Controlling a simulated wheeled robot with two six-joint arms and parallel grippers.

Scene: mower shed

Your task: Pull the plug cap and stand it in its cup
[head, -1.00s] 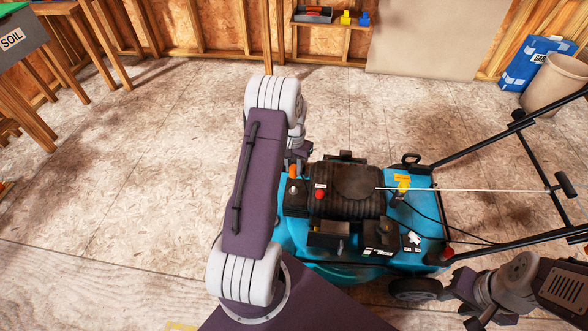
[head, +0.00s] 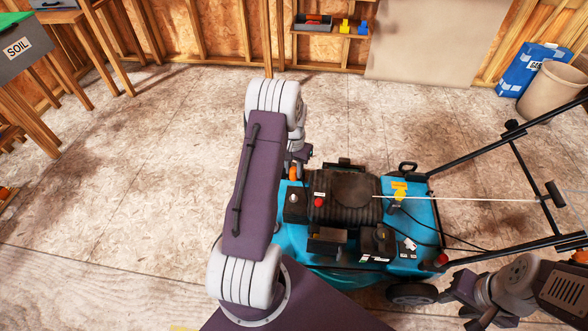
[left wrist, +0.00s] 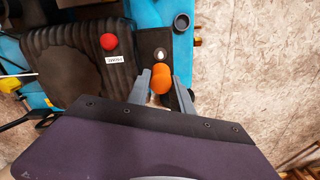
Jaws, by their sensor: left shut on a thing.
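The orange plug cap (left wrist: 160,78) sits between the two grey fingers of my left gripper (left wrist: 165,88), which is shut on it. In the head view an orange bit (head: 293,173) shows beside my left wrist, above the mower's (head: 345,245) far left corner. A bare pale metal tip, apparently the spark plug (left wrist: 160,54), stands on a black block just past the cap, apart from it.
A red button (left wrist: 109,41) is on the black engine cover beside the plug block. The mower's black handle (head: 480,145) and a pale cord (head: 460,198) extend right. A wall shelf (head: 331,27), blue box (head: 533,68) and beige bin (head: 553,90) stand behind. Floor at left is clear.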

